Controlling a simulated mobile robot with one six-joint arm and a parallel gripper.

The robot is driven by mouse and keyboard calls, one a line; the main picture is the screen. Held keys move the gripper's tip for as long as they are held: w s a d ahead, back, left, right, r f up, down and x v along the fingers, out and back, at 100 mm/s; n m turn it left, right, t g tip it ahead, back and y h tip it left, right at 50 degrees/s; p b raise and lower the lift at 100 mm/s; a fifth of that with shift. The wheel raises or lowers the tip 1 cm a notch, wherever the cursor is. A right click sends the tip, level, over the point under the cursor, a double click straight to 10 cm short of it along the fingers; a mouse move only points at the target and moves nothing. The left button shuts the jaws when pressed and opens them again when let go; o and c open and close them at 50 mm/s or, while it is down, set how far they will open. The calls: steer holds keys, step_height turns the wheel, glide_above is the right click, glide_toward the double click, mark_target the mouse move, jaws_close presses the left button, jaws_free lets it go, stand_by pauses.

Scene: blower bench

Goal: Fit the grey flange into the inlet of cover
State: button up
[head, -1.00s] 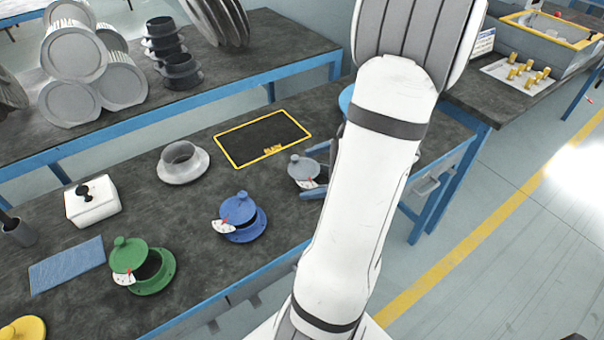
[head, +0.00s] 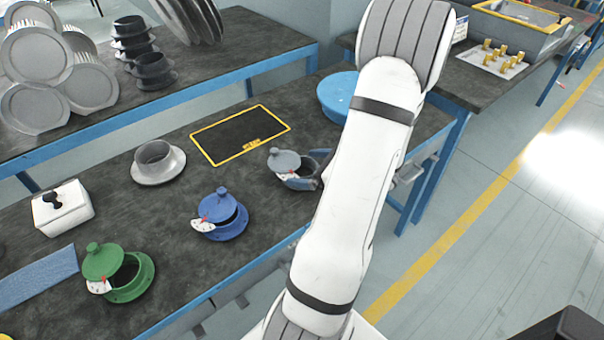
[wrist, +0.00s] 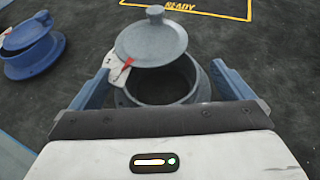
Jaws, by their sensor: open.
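The grey flange (head: 285,160) stands on the dark bench, with a round knobbed lid tilted over its open mouth and a small white tag with a red pointer. In the wrist view the grey flange (wrist: 160,85) sits between the two blue fingers of my gripper (wrist: 160,80). The fingers are open, one on each side of its body; whether they touch it I cannot tell. In the head view my gripper (head: 310,170) is partly hidden behind my arm. A pale grey round piece with a raised open collar (head: 158,163) stands to the left; whether it is the cover is unclear.
A blue lidded flange (head: 221,214) and a green one (head: 118,272) stand left of the grey one. A yellow-framed READY mat (head: 240,135) lies empty behind. A white box (head: 63,208) is far left.

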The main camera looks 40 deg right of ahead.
steer(key=shift+w, duration=0.1)
steer(key=c, duration=1.2)
